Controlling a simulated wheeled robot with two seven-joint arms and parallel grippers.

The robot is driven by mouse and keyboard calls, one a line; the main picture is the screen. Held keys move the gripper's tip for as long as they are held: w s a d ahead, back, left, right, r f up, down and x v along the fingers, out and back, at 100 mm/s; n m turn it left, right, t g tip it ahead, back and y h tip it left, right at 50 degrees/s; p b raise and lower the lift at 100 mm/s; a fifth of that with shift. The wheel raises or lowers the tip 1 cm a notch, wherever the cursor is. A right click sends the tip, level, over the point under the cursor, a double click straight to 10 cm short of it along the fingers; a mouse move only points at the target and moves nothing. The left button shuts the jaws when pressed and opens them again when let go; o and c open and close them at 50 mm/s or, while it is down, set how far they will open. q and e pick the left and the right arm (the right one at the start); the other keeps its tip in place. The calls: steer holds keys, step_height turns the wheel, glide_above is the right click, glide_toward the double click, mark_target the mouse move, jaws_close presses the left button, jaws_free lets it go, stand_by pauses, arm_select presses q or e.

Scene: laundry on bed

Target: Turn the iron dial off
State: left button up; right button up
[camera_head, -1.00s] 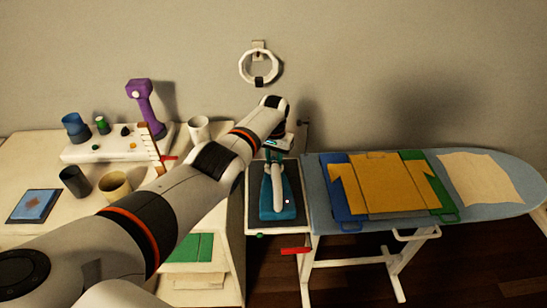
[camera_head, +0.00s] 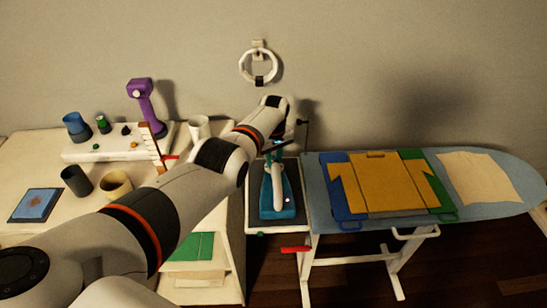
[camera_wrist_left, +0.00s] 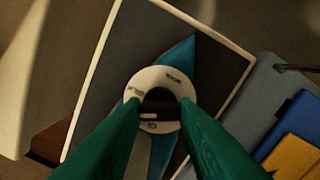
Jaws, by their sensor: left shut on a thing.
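The blue iron (camera_head: 278,212) with a white handle stands on a dark, pale-edged rest at the left end of the ironing board. In the left wrist view, the iron dial (camera_wrist_left: 160,78) is a round white ring with small dark markings and a dark centre. My left gripper (camera_wrist_left: 158,108) has its two green fingers on either side of the dial and is shut on it. In the head view, my left gripper (camera_head: 277,146) is at the far end of the iron, partly hidden by my wrist. The marking the dial points to is too small to read. My right gripper is not in view.
The ironing board (camera_head: 490,211) holds a folding board with a yellow shirt (camera_head: 376,187) and a cream cloth (camera_head: 480,178). A white table (camera_head: 40,170) at left holds cups, a purple handheld device (camera_head: 146,105) and a blue mat. A white ring (camera_head: 243,66) hangs on the wall.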

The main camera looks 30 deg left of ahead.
arm_select(q)
steer(key=n, duration=0.6)
steer(key=shift+n, duration=0.3)
steer(key=n, duration=0.6)
steer(key=shift+r, duration=0.1)
stand_by(0.3)
steer(key=o, duration=1)
